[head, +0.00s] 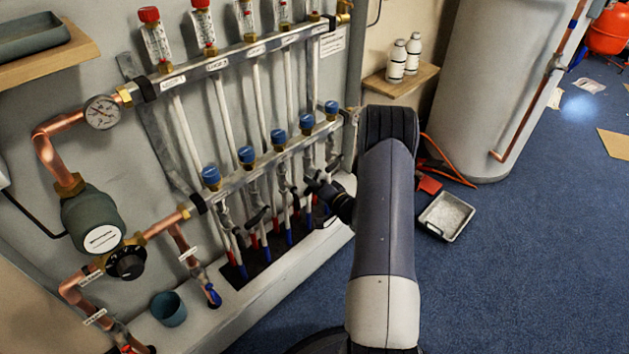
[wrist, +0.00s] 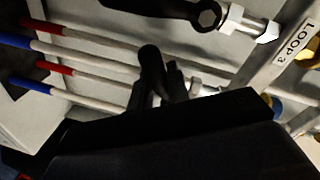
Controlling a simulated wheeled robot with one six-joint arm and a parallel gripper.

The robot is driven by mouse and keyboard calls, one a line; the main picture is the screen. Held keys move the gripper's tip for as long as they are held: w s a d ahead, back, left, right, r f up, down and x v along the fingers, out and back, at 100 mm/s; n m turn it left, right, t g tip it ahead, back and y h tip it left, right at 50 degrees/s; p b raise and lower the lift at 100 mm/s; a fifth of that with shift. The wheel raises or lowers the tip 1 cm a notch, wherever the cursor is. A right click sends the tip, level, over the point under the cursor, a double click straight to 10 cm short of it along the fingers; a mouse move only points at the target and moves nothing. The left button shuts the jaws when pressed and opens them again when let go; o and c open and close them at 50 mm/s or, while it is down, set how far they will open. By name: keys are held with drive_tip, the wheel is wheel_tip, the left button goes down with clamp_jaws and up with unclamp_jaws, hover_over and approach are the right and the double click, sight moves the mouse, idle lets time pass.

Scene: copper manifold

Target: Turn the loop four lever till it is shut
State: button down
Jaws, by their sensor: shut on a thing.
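The copper manifold's lower rail (head: 238,184) carries a row of blue caps with dark levers below them. The blue cap of loop four (head: 306,121) is fourth from the left. My gripper (head: 318,186) is at the valve below that cap, shut on its dark lever. In the wrist view my gripper (wrist: 160,84) shows as dark fingers beside a silver valve fitting (wrist: 203,87). The fingers and my wrist hide most of the loop four lever, so its angle cannot be told. A neighbouring black lever (wrist: 165,10) with a hex nut lies near the label "LOOP 3" (wrist: 293,42).
White pipes (wrist: 85,70) with red and blue ends run close to the gripper. Other levers, such as one at loop two (head: 257,216), sit to the left. A grey tray (head: 446,216) lies on the open blue floor at right, near a tall cylinder (head: 480,80).

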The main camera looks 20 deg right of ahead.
drive_tip(key=r+m+p, duration=0.1)
drive_tip(key=m+p, duration=0.1)
drive_tip(key=m, duration=0.1)
drive_tip(key=shift+a+r, duration=0.2)
drive_tip(key=shift+r+m+g+y+p, duration=0.3)
drive_tip(key=shift+m+y+p, duration=0.2)
drive_tip(key=shift+m+p, duration=0.6)
drive_tip(key=c, duration=1.4)
unclamp_jaws()
drive_tip(key=shift+s, duration=0.1)
drive_tip(key=p+v, duration=0.1)
drive_tip(key=v, duration=0.9)
drive_tip(key=shift+s+d+r, duration=0.15)
drive_tip(key=shift+s, duration=0.2)
drive_tip(key=shift+w, duration=0.1)
